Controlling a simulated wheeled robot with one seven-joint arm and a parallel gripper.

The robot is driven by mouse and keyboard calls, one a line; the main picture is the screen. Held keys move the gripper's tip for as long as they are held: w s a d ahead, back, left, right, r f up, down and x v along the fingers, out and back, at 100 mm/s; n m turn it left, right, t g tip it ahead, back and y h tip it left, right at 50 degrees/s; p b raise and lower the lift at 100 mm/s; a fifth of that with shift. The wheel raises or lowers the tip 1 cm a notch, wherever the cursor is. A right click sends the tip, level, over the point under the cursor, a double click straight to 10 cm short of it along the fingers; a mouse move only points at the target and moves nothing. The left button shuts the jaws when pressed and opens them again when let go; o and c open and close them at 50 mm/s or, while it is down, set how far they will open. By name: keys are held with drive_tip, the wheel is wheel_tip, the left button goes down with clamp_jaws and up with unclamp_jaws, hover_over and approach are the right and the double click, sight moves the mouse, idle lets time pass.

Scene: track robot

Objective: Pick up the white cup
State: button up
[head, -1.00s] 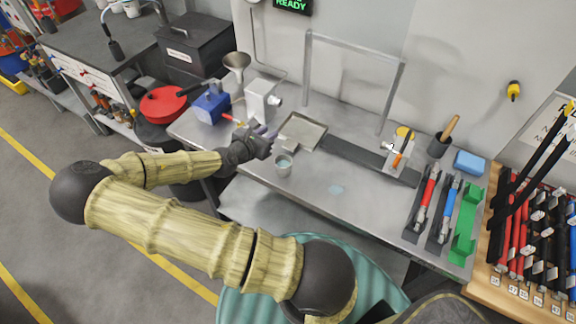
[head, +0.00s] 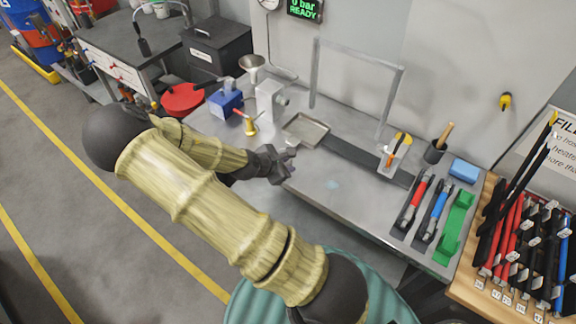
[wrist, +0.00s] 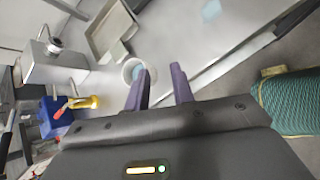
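The white cup (wrist: 127,73) stands on the grey workbench (wrist: 170,50) in the wrist view, with something pale blue inside. It lies just beyond and left of the left fingertip, which overlaps its right side. My gripper (wrist: 162,70) is open with two purple fingers apart and nothing between them. In the head view my gripper (head: 291,162) is at the bench's front edge and hides most or all of the cup.
A shallow metal tray (head: 306,131) lies just behind the cup. A yellow-based item (head: 250,127), a blue vise-like block (head: 225,101) and a grey metal device (head: 270,100) stand to the left. A metal frame (head: 316,75) rises behind. The bench front is mostly clear.

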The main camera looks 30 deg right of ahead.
drive_tip(key=s+a+f+m+g+y+b, duration=0.1)
drive_tip(key=s+a+m+y+b, duration=0.4)
drive_tip(key=a+m, duration=0.45)
drive_tip(key=s+a+r+m+t+y+b, duration=0.1)
drive_tip(key=s+a+r+m+y+b, duration=0.1)
drive_tip(key=s+a+r+m, duration=0.4)
wheel_tip(320, 180, up, 3)
drive_tip(key=shift+f+m+y+b, duration=0.15)
drive_tip(key=shift+m+y+b, duration=0.35)
drive_tip(key=shift+y, duration=0.4)
drive_tip(key=shift+o, duration=1.4)
drive_tip(key=shift+a, duration=0.1)
